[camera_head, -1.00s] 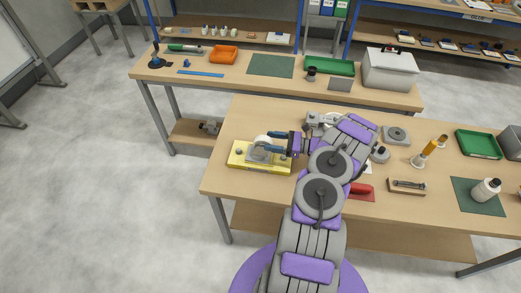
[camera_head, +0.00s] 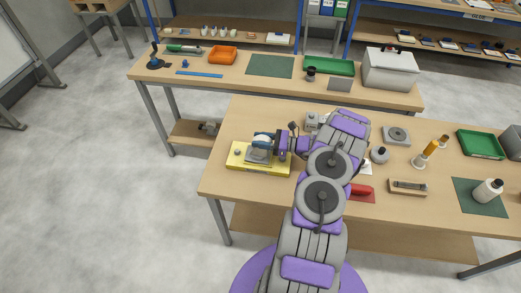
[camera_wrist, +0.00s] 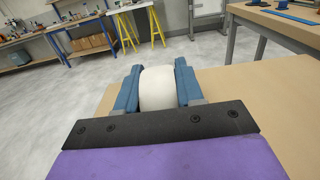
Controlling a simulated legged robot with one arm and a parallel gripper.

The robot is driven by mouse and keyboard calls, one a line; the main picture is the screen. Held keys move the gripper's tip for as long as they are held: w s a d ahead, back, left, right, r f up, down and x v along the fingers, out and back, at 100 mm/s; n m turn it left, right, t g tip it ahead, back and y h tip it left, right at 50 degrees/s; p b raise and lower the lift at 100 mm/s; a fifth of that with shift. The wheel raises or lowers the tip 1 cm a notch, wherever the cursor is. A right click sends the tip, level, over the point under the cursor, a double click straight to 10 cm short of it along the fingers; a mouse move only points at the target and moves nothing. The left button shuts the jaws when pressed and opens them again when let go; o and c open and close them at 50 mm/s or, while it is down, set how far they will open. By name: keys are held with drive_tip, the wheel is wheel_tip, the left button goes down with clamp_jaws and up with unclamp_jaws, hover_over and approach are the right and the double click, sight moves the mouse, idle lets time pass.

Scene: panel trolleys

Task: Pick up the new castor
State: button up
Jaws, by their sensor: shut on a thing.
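A castor with a white wheel and grey metal bracket (camera_head: 258,156) is at the yellow block (camera_head: 235,163) on the front-left of the near table. My gripper (camera_head: 264,138) reaches in from the right and is shut on this castor's wheel. In the wrist view the white wheel (camera_wrist: 157,88) sits between the two blue fingers of my gripper (camera_wrist: 157,85). I cannot tell whether the bracket touches the block. A grey metal part (camera_head: 311,120) behind my arm is partly hidden.
On the near table are a red-handled tool (camera_head: 361,190), a wooden tray (camera_head: 407,187), a white bottle (camera_head: 487,191), a green tray (camera_head: 479,144) and a grey plate (camera_head: 396,135). A second table (camera_head: 215,84) stands behind. Open floor lies to the left.

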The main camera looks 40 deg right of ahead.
drive_tip(key=shift+a+r, duration=0.1)
drive_tip(key=shift+a, duration=0.3)
clamp_jaws()
drive_tip(key=shift+d, duration=0.15)
idle(0.4)
